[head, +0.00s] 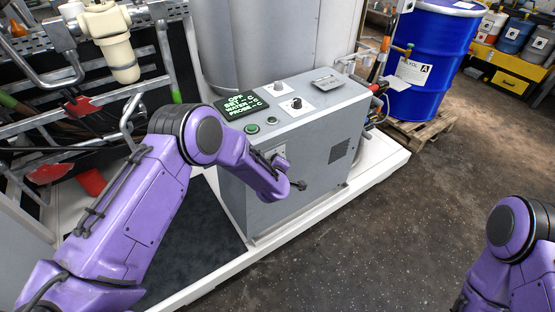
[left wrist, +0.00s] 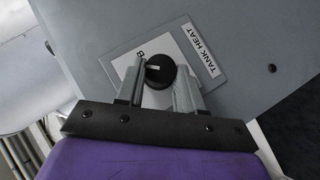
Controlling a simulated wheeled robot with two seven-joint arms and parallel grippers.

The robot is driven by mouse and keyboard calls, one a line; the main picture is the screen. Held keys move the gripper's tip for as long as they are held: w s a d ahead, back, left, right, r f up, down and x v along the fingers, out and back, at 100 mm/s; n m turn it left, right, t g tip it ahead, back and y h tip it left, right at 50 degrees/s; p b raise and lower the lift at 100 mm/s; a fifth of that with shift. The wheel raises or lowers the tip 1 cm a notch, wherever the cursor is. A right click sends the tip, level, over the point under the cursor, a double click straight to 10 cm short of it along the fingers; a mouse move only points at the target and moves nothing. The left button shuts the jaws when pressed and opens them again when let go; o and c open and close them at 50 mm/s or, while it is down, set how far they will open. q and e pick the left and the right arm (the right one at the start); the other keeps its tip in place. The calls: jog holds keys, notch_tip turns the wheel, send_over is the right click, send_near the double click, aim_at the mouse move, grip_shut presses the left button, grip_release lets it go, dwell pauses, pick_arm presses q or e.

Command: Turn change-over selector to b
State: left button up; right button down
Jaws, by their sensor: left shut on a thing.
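In the left wrist view a round black knob (left wrist: 161,70) with a pale pointer mark sits on a white plate (left wrist: 187,42) labelled TANK HEAT. A letter B shows beside the knob, and the pointer mark lies on the knob's left side. My left gripper (left wrist: 158,84) is shut on this knob, one grey finger on each side. In the head view the plate (head: 278,151) is on the cabinet's front face, mostly hidden behind my left forearm, and the knob cannot be made out. My right arm shows at the lower right, its gripper out of the picture.
A blue drum (head: 432,55) stands on a pallet (head: 425,130) at the back right. Pipework and a rack are at left. The floor at right is clear.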

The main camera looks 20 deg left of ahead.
pick_arm(q)
jog(key=shift+w+d+r+m+g+y+p, duration=0.1)
jog(key=shift+m+g+y+p, duration=0.4)
jog(key=shift+g, duration=0.45)
jog(key=shift+w+d+r+m+g+y+p, duration=0.15)
jog(key=shift+m+g+y+p, duration=0.15)
jog(key=shift+m+g+y, duration=0.5)
jog(key=shift+w+d+m+g+y+p, duration=0.1)
jog(key=shift+m+g+y+p, duration=0.3)
jog(key=shift+g, duration=0.65)
jog(key=o, duration=1)
jog(key=shift+o, duration=0.2)
jog(key=shift+r, duration=0.1)
jog(key=v, duration=1)
jog(key=shift+r+b, duration=0.2)
jog(key=shift+b, duration=0.25)
